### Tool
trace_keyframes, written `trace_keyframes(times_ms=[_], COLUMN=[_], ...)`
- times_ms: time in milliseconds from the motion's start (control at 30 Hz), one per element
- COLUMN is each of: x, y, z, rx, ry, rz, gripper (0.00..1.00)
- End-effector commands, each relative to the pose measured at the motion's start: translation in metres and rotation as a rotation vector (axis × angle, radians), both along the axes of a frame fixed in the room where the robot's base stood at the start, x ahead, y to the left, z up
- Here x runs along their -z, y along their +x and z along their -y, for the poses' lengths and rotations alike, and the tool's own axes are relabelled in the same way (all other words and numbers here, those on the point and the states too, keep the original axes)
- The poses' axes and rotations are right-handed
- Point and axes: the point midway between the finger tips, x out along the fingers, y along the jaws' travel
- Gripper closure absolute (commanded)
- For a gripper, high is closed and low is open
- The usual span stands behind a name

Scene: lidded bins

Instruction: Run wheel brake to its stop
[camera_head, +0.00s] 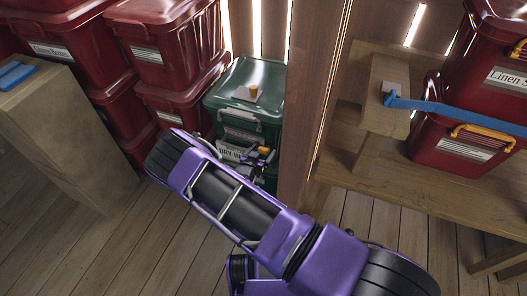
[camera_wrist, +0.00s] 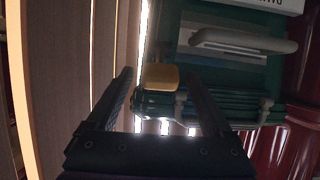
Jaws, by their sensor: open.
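A small yellow-orange tab (camera_head: 264,150), the likeliest wheel brake, is low at the right front of the green bin (camera_head: 262,78). The tab's pivot and the wheel are hidden or too dark to make out. My purple arm covers the bin's lower front in the head view.
A wooden post (camera_head: 312,100) stands close to the bin's right side. Stacked red bins (camera_head: 178,50) crowd its left. A pale handle (camera_wrist: 240,42) sits near the tab in the wrist view. A wooden shelf (camera_head: 440,195) is at right; open floor (camera_head: 110,240) is at left.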

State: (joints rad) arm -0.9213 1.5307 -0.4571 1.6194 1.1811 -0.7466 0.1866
Motion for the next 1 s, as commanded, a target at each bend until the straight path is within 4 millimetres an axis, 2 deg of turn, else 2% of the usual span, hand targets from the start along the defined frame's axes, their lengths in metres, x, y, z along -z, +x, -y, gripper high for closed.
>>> trace_keyframes(times_ms=[167, 433, 467, 900, 1000], x=[0.0048, 0.0049, 0.0049, 0.0048, 0.0051], y=[0.01, 0.0112, 0.0112, 0.0109, 0.0108], z=[0.0048, 0.0048, 0.0048, 0.0047, 0.0046], rx=[0.0, 0.0, 0.0, 0.0, 0.0], ry=[-0.001, -0.001, -0.001, -0.001, -0.001], rz=[0.0, 0.0, 0.0, 0.0, 0.001], gripper=[0.15, 0.15, 0.19, 0.98, 1.0])
